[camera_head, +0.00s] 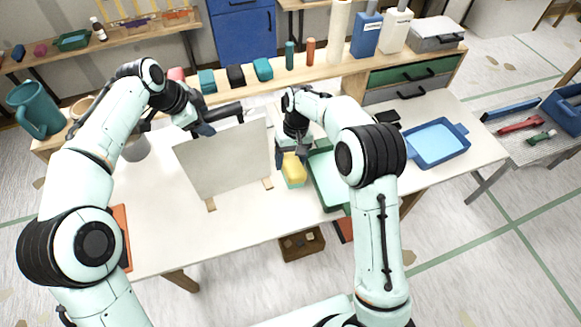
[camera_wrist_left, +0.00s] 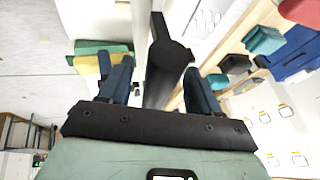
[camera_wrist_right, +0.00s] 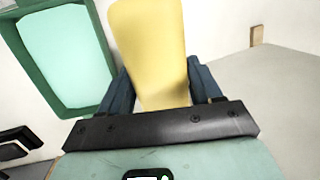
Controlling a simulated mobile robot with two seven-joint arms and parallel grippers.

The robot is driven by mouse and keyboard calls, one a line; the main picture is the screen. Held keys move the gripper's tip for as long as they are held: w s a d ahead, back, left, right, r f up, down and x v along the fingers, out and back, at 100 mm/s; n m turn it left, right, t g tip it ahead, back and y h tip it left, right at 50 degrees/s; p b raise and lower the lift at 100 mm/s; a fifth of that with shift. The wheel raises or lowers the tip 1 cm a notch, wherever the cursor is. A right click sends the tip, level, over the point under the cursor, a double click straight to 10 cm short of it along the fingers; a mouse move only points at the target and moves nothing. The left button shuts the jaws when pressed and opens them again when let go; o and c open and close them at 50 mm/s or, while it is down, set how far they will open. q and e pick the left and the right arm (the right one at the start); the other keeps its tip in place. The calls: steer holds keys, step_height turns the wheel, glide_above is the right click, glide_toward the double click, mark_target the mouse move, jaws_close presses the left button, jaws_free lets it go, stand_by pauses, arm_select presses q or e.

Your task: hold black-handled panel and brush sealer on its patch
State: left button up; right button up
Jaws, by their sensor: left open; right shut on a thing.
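The pale panel (camera_head: 225,160) stands upright on the white table on small wooden feet. Its black handle (camera_head: 224,112) sticks out at its top. My left gripper (camera_head: 203,126) is open at the handle. In the left wrist view the handle (camera_wrist_left: 165,75) lies between the spread fingers (camera_wrist_left: 158,70), with gaps beside it. My right gripper (camera_head: 288,148) is shut on the yellow brush (camera_head: 294,167), right of the panel. The brush's teal lower end shows just above or on the table; I cannot tell which. In the right wrist view the yellow brush (camera_wrist_right: 150,55) fills the fingers (camera_wrist_right: 158,72). No sealer patch is distinguishable.
A green tray (camera_head: 322,180) with pale green inside lies right of the brush. A blue tray (camera_head: 436,143) is farther right. A grey cup (camera_head: 136,148) stands left of the panel. Shelves with bottles and a drawer unit (camera_head: 410,78) line the back. The table front is clear.

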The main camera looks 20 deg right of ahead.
arm_select(q)
steer(key=shift+f, duration=0.1)
stand_by(0.4)
steer(key=shift+x, duration=0.8)
jaws_close()
